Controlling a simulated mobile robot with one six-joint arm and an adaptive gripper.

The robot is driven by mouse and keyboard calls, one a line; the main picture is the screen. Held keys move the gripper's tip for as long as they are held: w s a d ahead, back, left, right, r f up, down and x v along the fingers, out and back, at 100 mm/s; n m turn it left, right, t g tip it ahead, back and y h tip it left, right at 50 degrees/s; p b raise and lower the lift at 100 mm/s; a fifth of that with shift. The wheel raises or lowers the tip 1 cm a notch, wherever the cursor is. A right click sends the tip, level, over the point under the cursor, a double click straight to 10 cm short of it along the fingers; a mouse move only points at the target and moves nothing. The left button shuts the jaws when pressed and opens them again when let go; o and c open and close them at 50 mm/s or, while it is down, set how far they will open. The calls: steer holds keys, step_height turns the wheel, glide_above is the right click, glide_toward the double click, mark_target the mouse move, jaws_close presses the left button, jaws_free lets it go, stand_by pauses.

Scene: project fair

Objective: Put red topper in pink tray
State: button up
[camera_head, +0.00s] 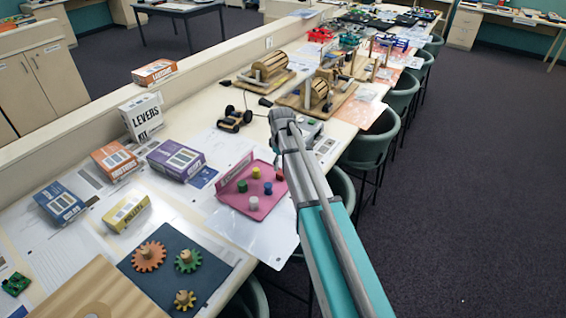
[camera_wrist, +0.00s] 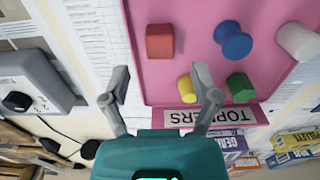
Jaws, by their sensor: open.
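The red topper (camera_wrist: 160,41) stands on the pink surface of the pink tray (camera_wrist: 195,62), near one edge, in the wrist view. In the head view the red topper (camera_head: 279,175) shows at the right side of the pink tray (camera_head: 234,201), close beside my arm. Blue (camera_wrist: 233,42), white (camera_wrist: 297,41), green (camera_wrist: 240,87) and yellow (camera_wrist: 187,89) toppers also stand on the tray. My gripper (camera_wrist: 161,73) is open and empty, its fingers spread apart. The red topper lies ahead of the fingertips, between their lines, not touched. The fingertips are not clear in the head view.
A grey device (camera_wrist: 35,82) is left of the tray in the wrist view. Several kit boxes, such as a purple one (camera_head: 176,160), stand left of the tray in the head view. A dark mat (camera_head: 208,281) with gears lies nearer. Chairs line the table's right side.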

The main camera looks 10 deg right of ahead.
mark_target(281, 172)
step_height(281, 172, up, 7)
steer(key=p, duration=0.6)
stand_by(0.7)
steer(key=s+m, duration=0.9)
steer(key=s, duration=1.4)
steer(key=shift+s, duration=0.2)
